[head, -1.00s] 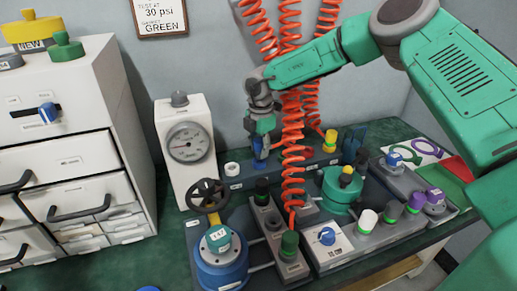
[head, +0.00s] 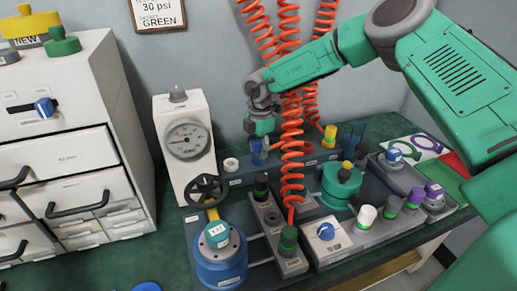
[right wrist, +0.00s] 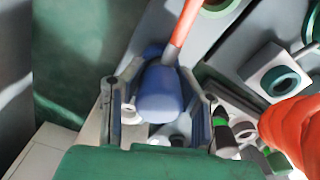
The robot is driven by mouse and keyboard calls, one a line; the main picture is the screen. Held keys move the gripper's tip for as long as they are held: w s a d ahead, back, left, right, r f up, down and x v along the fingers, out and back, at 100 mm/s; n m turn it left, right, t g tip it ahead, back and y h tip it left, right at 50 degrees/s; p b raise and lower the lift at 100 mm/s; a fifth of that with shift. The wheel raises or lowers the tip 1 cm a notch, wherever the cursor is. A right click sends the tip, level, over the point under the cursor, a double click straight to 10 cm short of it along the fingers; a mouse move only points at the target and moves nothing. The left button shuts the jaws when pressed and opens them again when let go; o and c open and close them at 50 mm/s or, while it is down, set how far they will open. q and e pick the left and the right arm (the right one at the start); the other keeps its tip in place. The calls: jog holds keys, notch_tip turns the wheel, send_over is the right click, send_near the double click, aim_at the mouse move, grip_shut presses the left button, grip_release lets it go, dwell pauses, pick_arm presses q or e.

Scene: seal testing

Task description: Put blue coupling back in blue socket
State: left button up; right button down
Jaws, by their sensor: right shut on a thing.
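My right gripper (head: 262,130) is shut on the blue coupling (head: 258,151) above the back rail (head: 238,181) of the test bench. In the right wrist view the blue coupling (right wrist: 160,92) sits between the two fingers, with an orange-red hose (right wrist: 183,28) running up from it. The blue socket cannot be made out; the coupling and gripper cover that part of the rail. Whether the coupling touches the rail cannot be told. My left gripper is not in view.
Coiled orange hoses (head: 292,150) hang just right of the gripper. A white gauge box (head: 185,170) stands to the left, and a white round fitting (head: 231,164) lies close by. A yellow coupling (head: 329,135) stands on the rail to the right. A green vessel (head: 341,187) stands in front.

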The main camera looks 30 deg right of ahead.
jog(key=shift+f, duration=0.3)
jog(key=c, duration=1.1)
grip_release()
jog(key=shift+a, duration=0.1)
jog(key=shift+c, duration=0.2)
jog(key=shift+r, duration=0.1)
notch_tip(320, 180, up, 12)
jog(key=shift+f, duration=0.1)
